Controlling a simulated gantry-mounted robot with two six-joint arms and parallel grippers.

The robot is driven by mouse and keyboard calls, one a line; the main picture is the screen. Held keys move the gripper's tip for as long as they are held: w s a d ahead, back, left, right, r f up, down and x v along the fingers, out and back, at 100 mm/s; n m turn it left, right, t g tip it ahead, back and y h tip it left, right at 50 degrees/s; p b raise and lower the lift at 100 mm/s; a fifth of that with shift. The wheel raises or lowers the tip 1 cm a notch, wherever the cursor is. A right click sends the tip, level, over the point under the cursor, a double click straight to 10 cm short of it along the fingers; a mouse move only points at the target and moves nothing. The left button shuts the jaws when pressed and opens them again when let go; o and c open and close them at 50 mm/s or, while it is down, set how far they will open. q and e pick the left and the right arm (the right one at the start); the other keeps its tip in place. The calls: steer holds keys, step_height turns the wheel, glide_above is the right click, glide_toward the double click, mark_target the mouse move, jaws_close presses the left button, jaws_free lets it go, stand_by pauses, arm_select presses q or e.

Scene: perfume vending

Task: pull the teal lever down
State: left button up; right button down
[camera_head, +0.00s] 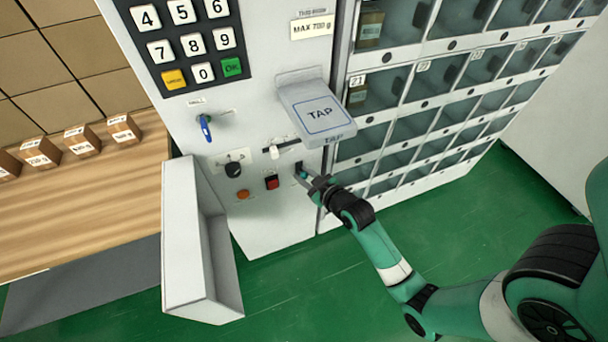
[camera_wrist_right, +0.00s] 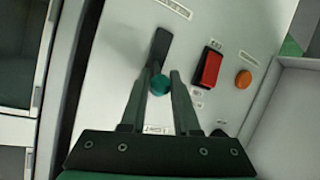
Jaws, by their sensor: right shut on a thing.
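The teal lever shows in the right wrist view as a round teal knob (camera_wrist_right: 159,85) on a dark bar or slot plate. In the head view only a small dark part of the lever fitting (camera_head: 299,169) shows, low on the machine's front panel. My right gripper (camera_head: 308,178) is at this spot, and its fingers hide most of the lever. In the wrist view my right gripper (camera_wrist_right: 160,82) has one fingertip on each side of the knob, shut on it. My left gripper is not in view.
A red rocker switch (camera_head: 272,182) and an orange button (camera_head: 243,194) sit beside the lever. Above are a black knob (camera_head: 233,169), a blue lever (camera_head: 206,128) and the TAP shelf (camera_head: 318,112). A white bin (camera_head: 187,235) juts out at left.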

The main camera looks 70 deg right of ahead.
steer(key=shift+f+t+b, duration=0.3)
steer(key=shift+b, duration=0.35)
steer(key=t+h+b, duration=0.1)
steer(key=b, duration=0.1)
steer(key=f+t+b, duration=0.1)
steer(key=b, duration=0.2)
steer(key=f+t+h+b, duration=0.1)
steer(key=b, duration=0.1)
steer(key=shift+s+a+f+n+h+b, duration=0.1)
steer(key=shift+s+a+n+h+b, duration=0.2)
steer(key=shift+n+b, duration=0.1)
steer(key=shift+f+t+b, duration=0.1)
steer(key=shift+t+b, duration=0.3)
steer(key=shift+t, duration=0.1)
steer(key=shift+d+f+n+t+h, duration=0.1)
steer(key=shift+f+n+t+h, duration=0.15)
steer(key=shift+t+h, duration=0.45)
steer(key=shift+w+d+f+n+t+h, duration=0.1)
steer(key=shift+f+n+t+h, duration=0.2)
steer(key=shift+t, duration=0.45)
steer(key=shift+w+d+f+n+t+h, duration=0.15)
steer(key=shift+n+t, duration=0.25)
steer(key=shift+t, duration=0.4)
steer(key=shift+a+f+n+t+h, duration=0.1)
steer(key=shift+f+n+t+h, duration=0.2)
steer(key=shift+t, duration=0.45)
steer(key=shift+n+t, duration=0.25)
steer(key=shift+t, duration=0.15)
